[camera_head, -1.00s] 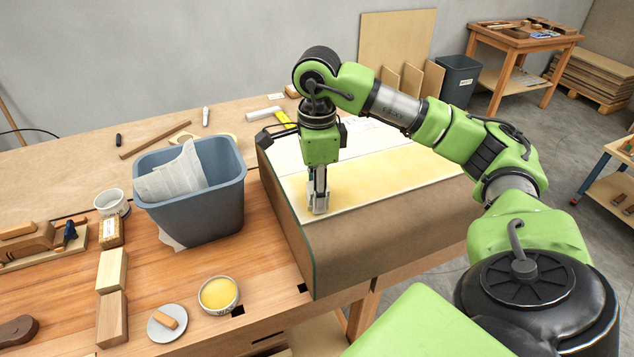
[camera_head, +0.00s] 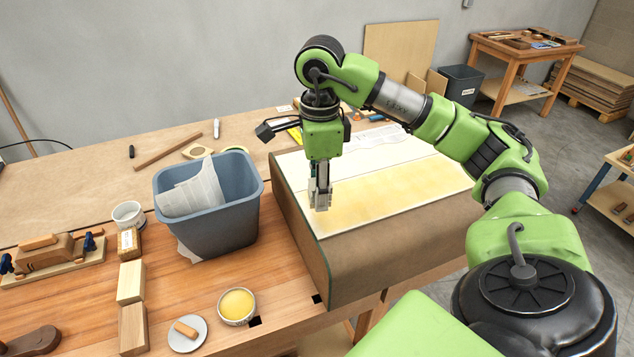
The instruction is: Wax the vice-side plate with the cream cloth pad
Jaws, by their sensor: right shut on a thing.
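My right gripper (camera_head: 321,203) points down, shut on a small pale thing, most likely the cream cloth pad, mostly hidden by the fingers. It is at the left end of the near plate (camera_head: 400,195), which has a yellowish, waxy sheen. I cannot tell whether the pad touches the surface. A paler, whiter plate (camera_head: 370,152) lies beyond it; both are on a brown curved form (camera_head: 400,235). An open round tin of yellow wax (camera_head: 237,305) stands on the bench in front. My left gripper is not in view.
A blue-grey bin (camera_head: 225,220) with paper stands left of the form. A grey saucer (camera_head: 201,333) holds a small wooden piece. Wooden blocks (camera_head: 132,282), a white cup (camera_head: 128,213) and a plane (camera_head: 45,255) are farther left. The right part of the near plate is clear.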

